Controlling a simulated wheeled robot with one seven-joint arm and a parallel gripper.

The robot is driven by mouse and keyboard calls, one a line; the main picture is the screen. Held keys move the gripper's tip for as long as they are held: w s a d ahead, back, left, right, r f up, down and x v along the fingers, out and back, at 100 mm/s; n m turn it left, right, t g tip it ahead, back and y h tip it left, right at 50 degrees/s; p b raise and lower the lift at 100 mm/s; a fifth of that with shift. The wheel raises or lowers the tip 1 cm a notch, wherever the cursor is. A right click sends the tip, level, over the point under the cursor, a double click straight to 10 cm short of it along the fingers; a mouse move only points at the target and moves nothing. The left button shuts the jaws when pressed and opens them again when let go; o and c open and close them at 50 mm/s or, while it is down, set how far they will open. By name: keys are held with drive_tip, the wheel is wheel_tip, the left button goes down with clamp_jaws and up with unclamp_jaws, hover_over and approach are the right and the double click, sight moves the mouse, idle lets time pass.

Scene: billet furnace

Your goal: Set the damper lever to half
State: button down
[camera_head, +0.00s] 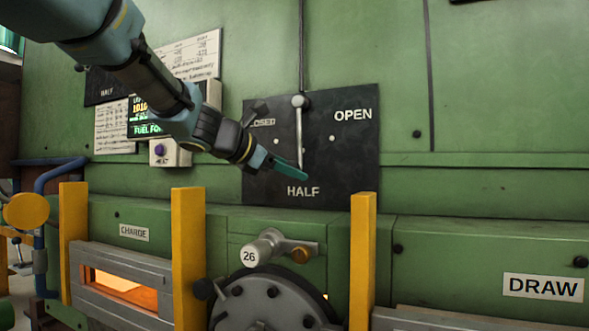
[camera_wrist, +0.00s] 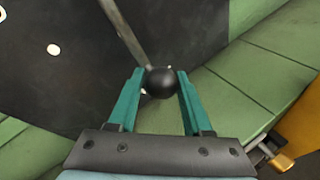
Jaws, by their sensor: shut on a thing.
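The damper lever (camera_head: 300,140) is a thin grey rod on a dark plate (camera_head: 350,165) marked CLOSED, OPEN and HALF. It hangs from a light round pivot and points almost straight down, toward the HALF mark (camera_head: 303,191). My gripper (camera_head: 302,173) reaches in from the left to the lever's lower end. In the wrist view, my gripper's green fingers (camera_wrist: 158,77) are shut on the lever's black ball knob (camera_wrist: 161,84), with the rod running up and left from it. In the head view the knob is hidden by the fingers.
Below are a round dark wheel (camera_head: 265,302), a handle marked 26 (camera_head: 258,250) and yellow posts (camera_head: 362,250). A glowing CHARGE opening (camera_head: 125,287) lies at lower left. A button box (camera_head: 165,152) and screen sit behind my arm.

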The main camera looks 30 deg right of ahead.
drive_tip(key=shift+f, duration=0.2)
drive_tip(key=shift+c, duration=1.9)
unclamp_jaws()
drive_tip(key=shift+r, duration=0.1)
drive_tip(key=shift+a, duration=0.1)
drive_tip(key=b+v, duration=0.2)
drive_tip(key=v, duration=0.8)
drive_tip(key=shift+a, duration=0.3)
drive_tip(key=shift+r, duration=0.1)
